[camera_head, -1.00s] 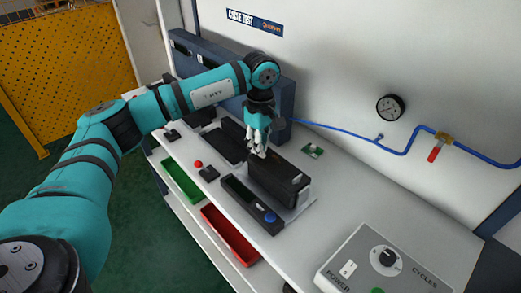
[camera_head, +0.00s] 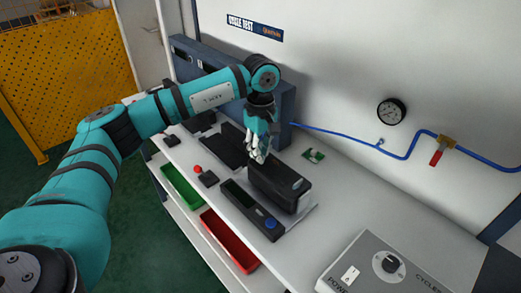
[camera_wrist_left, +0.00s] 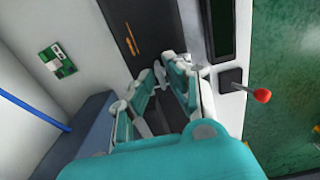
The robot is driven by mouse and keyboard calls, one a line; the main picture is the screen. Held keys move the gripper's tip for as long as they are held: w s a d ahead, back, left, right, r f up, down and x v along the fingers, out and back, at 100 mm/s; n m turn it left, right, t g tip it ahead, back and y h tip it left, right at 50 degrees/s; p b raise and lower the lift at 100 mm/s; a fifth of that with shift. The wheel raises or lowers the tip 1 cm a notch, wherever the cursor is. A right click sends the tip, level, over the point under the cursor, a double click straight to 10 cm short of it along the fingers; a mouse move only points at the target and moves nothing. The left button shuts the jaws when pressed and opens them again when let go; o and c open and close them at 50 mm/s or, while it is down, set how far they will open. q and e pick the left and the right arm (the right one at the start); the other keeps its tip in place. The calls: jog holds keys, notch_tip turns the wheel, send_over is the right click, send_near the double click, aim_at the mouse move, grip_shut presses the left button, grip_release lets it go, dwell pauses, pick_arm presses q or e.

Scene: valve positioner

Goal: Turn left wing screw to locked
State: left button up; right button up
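A black box-shaped device (camera_head: 281,184), likely the valve positioner, sits on a light plate on the white bench. My left gripper (camera_head: 256,158) points down at the device's far left end. In the left wrist view the fingers (camera_wrist_left: 162,72) reach toward the near end of the dark device (camera_wrist_left: 128,28), which has small orange marks on top. The fingers have a dark gap between their bases; their tips come close together. I cannot make out the left wing screw; the fingers may hide it. Whether they hold anything is unclear. My right gripper is not in view.
A long black unit with a blue knob (camera_head: 270,222) lies in front of the device. A red-topped joystick (camera_head: 198,169) stands to its left. Green (camera_head: 182,188) and red (camera_head: 230,240) bins sit below the bench's front edge. A small green board (camera_head: 314,155) lies behind.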

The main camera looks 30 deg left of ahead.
pick_arm(q)
jog(key=shift+o, duration=1)
notch_tip(320, 180, up, 12)
